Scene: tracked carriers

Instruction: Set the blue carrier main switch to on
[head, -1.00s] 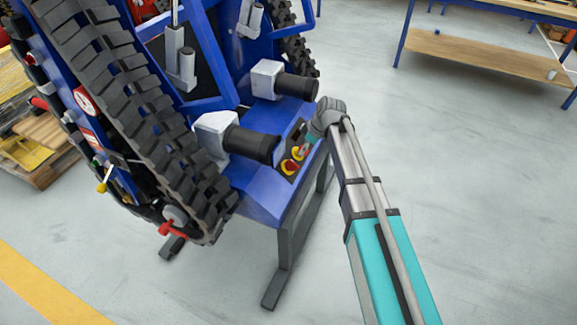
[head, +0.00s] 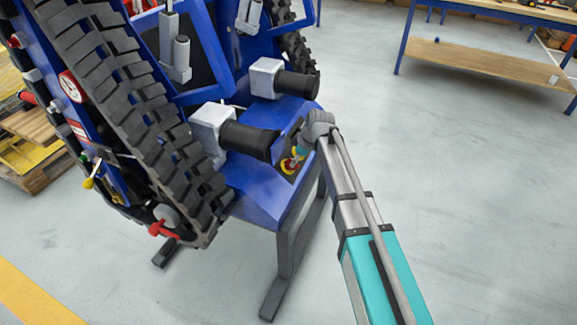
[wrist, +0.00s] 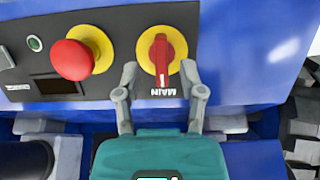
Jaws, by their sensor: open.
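The blue carrier (head: 255,195) stands tilted up on dark legs. In the wrist view its black panel (wrist: 120,25) carries the main switch (wrist: 161,55), a red handle on a yellow disc. The handle lies in line with the label MAIN, printed upside down in this view. My gripper (wrist: 159,78) is open, one finger on each side of the handle's lower end. Whether the fingers touch it I cannot tell. In the head view my gripper (head: 301,150) is at the panel, and the wrist partly hides the switch.
A red mushroom button (wrist: 72,60) on a yellow disc sits left of the switch, with a small green button (wrist: 35,43) farther left. Black-and-grey cylinders (head: 250,140) stick out near the panel. The floor to the right is clear up to a workbench (head: 490,65).

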